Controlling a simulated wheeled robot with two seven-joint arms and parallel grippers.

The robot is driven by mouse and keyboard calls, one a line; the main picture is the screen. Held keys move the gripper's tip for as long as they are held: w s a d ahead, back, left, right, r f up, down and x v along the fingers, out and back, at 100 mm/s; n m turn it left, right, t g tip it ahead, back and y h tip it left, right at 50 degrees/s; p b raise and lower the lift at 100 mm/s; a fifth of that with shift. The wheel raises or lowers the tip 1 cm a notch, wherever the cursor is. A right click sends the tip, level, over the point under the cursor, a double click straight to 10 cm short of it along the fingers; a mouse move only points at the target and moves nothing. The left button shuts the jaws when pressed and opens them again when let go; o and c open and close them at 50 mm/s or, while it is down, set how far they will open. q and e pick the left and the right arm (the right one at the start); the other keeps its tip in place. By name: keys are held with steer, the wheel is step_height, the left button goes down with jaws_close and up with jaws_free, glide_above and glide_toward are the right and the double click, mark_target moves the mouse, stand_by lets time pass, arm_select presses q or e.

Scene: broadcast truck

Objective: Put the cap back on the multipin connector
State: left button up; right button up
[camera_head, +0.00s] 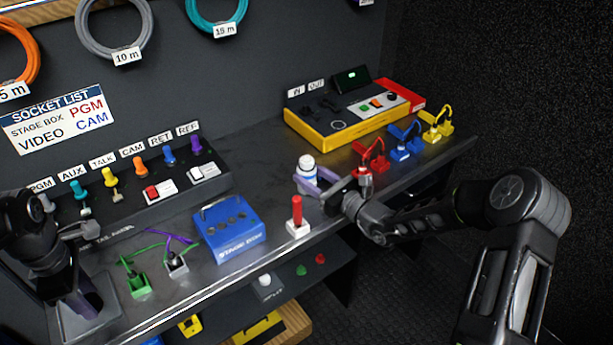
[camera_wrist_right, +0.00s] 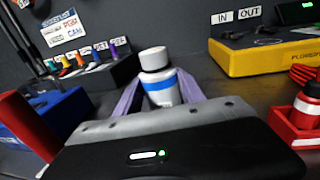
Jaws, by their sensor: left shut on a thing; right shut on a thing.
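My right gripper (camera_head: 316,181) is shut on a white cylinder (camera_head: 307,164) with a blue band and a wide white top. It stands upright between the purple fingers, above the bench; the wrist view also shows this cylinder (camera_wrist_right: 160,87) between the fingers (camera_wrist_right: 160,97). I cannot tell whether its top is a separate cap. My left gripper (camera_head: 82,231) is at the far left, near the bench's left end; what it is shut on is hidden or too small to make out. I cannot pick out the multipin connector or its cap for certain.
A blue stage box (camera_head: 228,232) and a red upright handle (camera_head: 297,211) on a white base stand left of my right gripper. Red (camera_head: 371,158), blue (camera_head: 403,148) and yellow (camera_head: 437,128) cabled blocks stand right. A yellow-sided panel (camera_head: 322,137) lies behind.

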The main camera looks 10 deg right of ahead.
jaws_close()
steer(key=shift+r, duration=0.15)
arm_select(q)
steer(key=shift+f, duration=0.15)
arm_select(e)
step_height(320, 180, up, 10)
steer(key=shift+f, duration=0.1)
stand_by(0.4)
stand_by(0.3)
steer(key=shift+o, duration=1.7)
jaws_free()
jaws_close()
